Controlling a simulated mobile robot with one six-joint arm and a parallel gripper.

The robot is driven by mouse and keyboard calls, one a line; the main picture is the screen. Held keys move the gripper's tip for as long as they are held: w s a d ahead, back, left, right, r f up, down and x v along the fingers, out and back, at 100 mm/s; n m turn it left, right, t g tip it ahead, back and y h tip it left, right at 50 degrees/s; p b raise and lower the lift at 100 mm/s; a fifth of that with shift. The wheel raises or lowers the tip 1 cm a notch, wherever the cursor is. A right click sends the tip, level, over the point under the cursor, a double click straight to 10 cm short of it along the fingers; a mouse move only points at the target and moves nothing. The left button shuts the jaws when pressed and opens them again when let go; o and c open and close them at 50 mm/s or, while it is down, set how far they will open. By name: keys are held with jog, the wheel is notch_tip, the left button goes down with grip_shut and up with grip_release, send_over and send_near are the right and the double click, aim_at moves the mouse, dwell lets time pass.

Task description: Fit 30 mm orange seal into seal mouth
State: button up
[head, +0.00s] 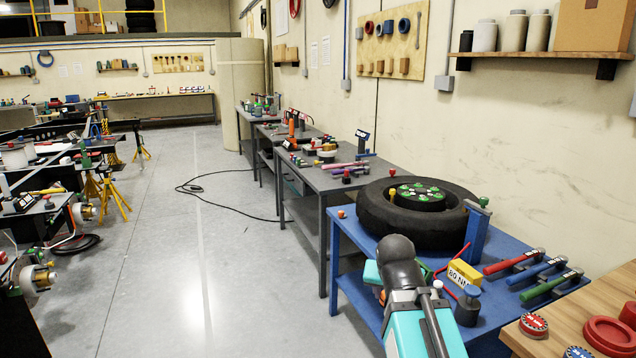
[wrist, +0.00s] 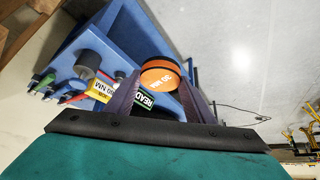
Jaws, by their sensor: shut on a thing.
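In the wrist view, my gripper (wrist: 160,84) is shut on an orange seal (wrist: 158,76). The seal is a short round piece with an orange face marked 30 and a dark rim, and it sits between the two dark fingers. In the head view my own arm rises at the lower middle, and the fingers and the held seal cannot be made out there. I cannot pick out the seal mouth in either view.
A blue table (head: 345,238) stands close by, carrying a black tyre (head: 385,215), a yellow 80 NM block (head: 464,273) and several hammers. A wooden bench (head: 545,345) with red round parts is at lower right. Open grey floor (head: 200,270) lies left.

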aim_at(383, 292)
jog(key=shift+w+a+r+n+y, duration=0.25)
jog(key=shift+w+a+n+y, duration=0.15)
jog(key=shift+w+n, duration=0.2)
jog(key=shift+w+a+r+n+y, duration=0.3)
jog(key=shift+w+a+n, duration=0.15)
jog(key=shift+n, duration=0.15)
jog(key=shift+w+a+n+y, duration=0.15)
jog(key=shift+n+y, duration=0.15)
jog(key=shift+n, duration=0.3)
